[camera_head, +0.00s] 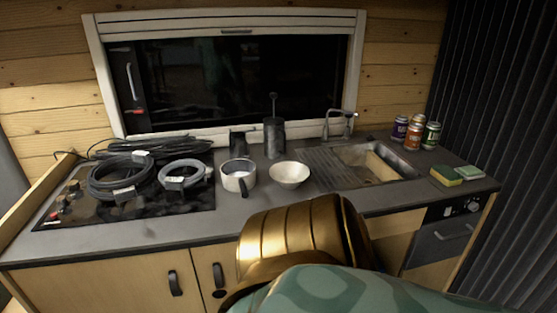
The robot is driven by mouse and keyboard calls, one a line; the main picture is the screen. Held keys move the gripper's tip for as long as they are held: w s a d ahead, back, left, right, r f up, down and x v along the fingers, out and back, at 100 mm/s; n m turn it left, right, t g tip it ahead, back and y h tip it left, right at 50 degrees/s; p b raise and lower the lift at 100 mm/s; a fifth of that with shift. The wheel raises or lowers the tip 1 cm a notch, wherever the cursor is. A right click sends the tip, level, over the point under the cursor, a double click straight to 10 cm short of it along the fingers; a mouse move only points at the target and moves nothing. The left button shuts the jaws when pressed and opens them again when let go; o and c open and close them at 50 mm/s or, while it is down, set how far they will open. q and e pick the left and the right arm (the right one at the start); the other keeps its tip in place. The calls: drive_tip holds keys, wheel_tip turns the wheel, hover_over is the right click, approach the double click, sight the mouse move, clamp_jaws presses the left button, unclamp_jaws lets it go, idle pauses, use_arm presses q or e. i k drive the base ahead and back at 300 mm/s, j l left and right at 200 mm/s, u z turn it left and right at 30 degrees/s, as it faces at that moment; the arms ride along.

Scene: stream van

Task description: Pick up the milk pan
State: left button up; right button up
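The milk pan (236,182) is a small white pan with a dark inside, upright on the grey counter between the hob and the sink. Its dark handle (243,188) points toward me. Neither of my grippers shows in the head view. A gold and green patterned part of my own body fills the lower middle and right, in front of the counter edge, apart from the pan in the picture.
A cream bowl (289,175) stands close to the pan's right. A dark cylinder with a plunger (274,136) and a dark cup (238,143) stand behind. Coiled cables (122,177) cover the hob (70,217) at left. The sink (380,163), cans (415,136) and sponges (446,175) are right.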

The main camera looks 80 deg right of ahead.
sight(243, 183)
drive_tip(key=z, duration=2.3)
drive_tip(key=j+z, duration=0.1)
drive_tip(key=i+j, duration=0.05)
